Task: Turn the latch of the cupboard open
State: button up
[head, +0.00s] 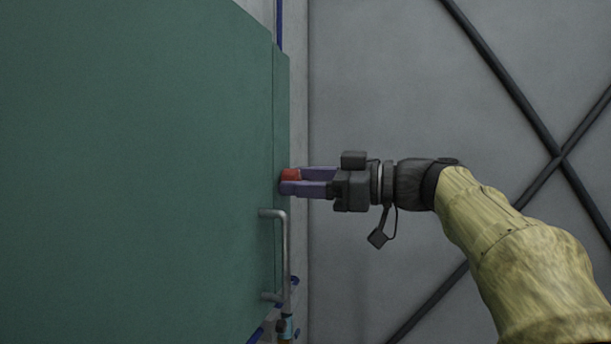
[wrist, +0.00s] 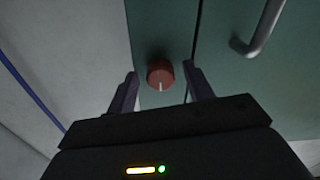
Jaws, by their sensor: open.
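The cupboard (head: 150,170) is a large green panel filling the left of the head view. Its latch (head: 291,174) is a small red round knob near the right edge. In the wrist view the latch (wrist: 160,74) shows a pale line on its face, pointing roughly down in the picture. My gripper (head: 287,181) reaches in from the right with its purple fingers at the knob. In the wrist view my gripper (wrist: 161,82) is open, with one finger on each side of the knob and gaps visible. I cannot tell how deep the fingertips reach around it.
A grey metal bar handle (head: 286,255) stands out from the cupboard just below my gripper; it is at the upper right in the wrist view (wrist: 262,30). Dark diagonal bars (head: 520,100) cross the grey wall at right. Blue pipework (head: 287,325) shows below the handle.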

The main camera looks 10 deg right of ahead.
jog(key=shift+c, duration=0.4)
jog(key=c, duration=0.9)
jog(key=shift+f+m+b, duration=0.1)
jog(key=shift+m+b, duration=0.25)
jog(key=shift+m, duration=0.05)
jog(key=m+b, duration=0.2)
jog(key=m, duration=1.5)
jog(key=shift+s+b, duration=0.1)
jog(key=shift+b, duration=0.3)
jog(key=shift+m, duration=0.3)
